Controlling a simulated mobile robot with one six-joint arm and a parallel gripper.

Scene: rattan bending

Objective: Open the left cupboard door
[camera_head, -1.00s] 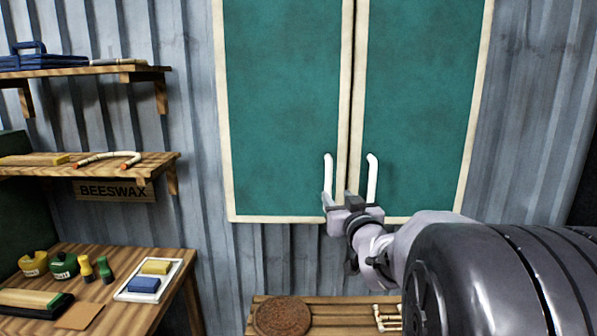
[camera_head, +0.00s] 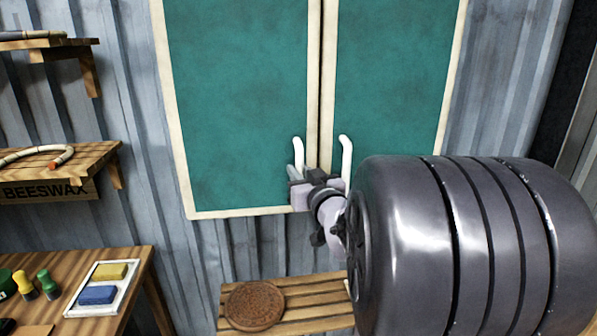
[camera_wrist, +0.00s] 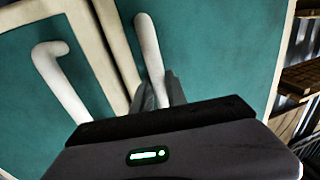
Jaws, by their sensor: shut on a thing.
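The left cupboard door (camera_head: 235,110) is a green panel with a cream frame. It looks shut or nearly so, with a thin dark gap between it and the right door (camera_head: 385,90). My gripper (camera_head: 296,178) is shut on the lower part of the white left door handle (camera_head: 298,150). In the wrist view, which looks turned over, the fingers (camera_wrist: 165,90) meet this handle (camera_wrist: 148,45). The white right door handle (camera_head: 346,155) stands free beside my gripper and also shows in the wrist view (camera_wrist: 60,80). The fingertips' exact contact is partly hidden.
A slatted wooden bench (camera_head: 300,295) with a round brown disc (camera_head: 254,304) stands below the cupboard. Wall shelves (camera_head: 75,158) and a workbench (camera_head: 140,270) with a white tray (camera_head: 78,307) are at the left. Corrugated wall surrounds the cupboard.

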